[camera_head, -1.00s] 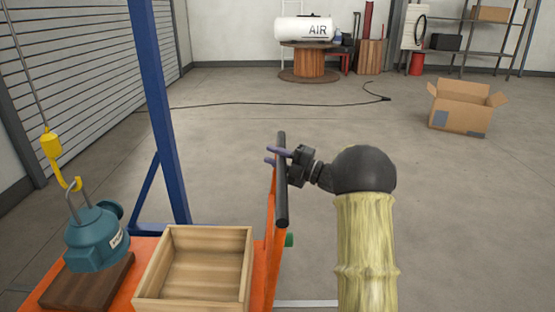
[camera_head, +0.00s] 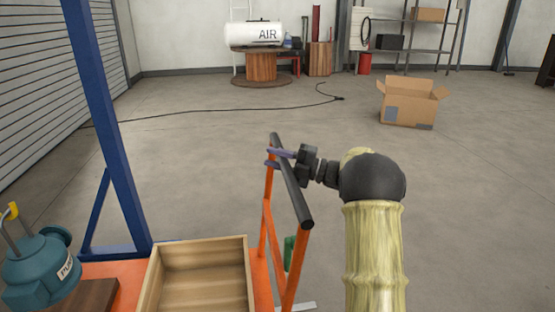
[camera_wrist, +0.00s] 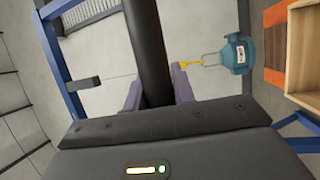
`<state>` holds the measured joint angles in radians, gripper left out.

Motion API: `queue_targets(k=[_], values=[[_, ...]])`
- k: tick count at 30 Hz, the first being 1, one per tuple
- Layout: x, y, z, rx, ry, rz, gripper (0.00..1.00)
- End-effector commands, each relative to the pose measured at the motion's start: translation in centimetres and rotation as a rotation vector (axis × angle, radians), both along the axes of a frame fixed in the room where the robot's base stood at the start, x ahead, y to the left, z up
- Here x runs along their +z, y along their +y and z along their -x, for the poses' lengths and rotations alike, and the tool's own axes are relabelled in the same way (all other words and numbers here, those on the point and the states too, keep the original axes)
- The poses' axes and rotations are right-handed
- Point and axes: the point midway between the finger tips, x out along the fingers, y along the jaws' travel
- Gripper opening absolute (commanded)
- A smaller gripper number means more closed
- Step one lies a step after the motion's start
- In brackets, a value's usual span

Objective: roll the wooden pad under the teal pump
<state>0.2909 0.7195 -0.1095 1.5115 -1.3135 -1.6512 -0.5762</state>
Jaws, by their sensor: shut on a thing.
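My gripper (camera_head: 282,158) is shut on the black handle bar (camera_head: 295,190) of the orange cart; the bar also runs between the fingers in the wrist view (camera_wrist: 151,50). The dark wooden pad (camera_head: 92,298) lies on the orange cart deck (camera_head: 130,285) at lower left, partly cut off by the frame. The teal pump (camera_head: 38,272) hangs from a yellow hook (camera_head: 13,211) and overlaps the pad's left part in the head view. In the wrist view the teal pump (camera_wrist: 236,54) also shows. The gap between pump and pad cannot be judged.
An open wooden crate (camera_head: 154,285) sits on the deck beside the pad. A blue post (camera_head: 100,110) with a brace stands behind the cart. A black cable (camera_head: 215,109) crosses the floor. A cardboard box (camera_head: 410,108) stands farther back. The floor right of the cart is clear.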

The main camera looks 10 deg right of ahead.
Motion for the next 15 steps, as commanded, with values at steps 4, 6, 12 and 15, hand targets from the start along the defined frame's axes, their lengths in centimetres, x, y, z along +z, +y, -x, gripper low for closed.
queue_targets(k=[4,6,12,15], values=[[-0.34,0.09,0.05,0.004,0.006,0.001,0.0],[-0.33,0.07,0.06,0.004,0.006,0.001,0.27],[-0.19,-0.04,0.05,0.002,0.003,0.0,0.47],[-0.12,-0.09,0.03,0.0,0.002,0.0,0.47]])
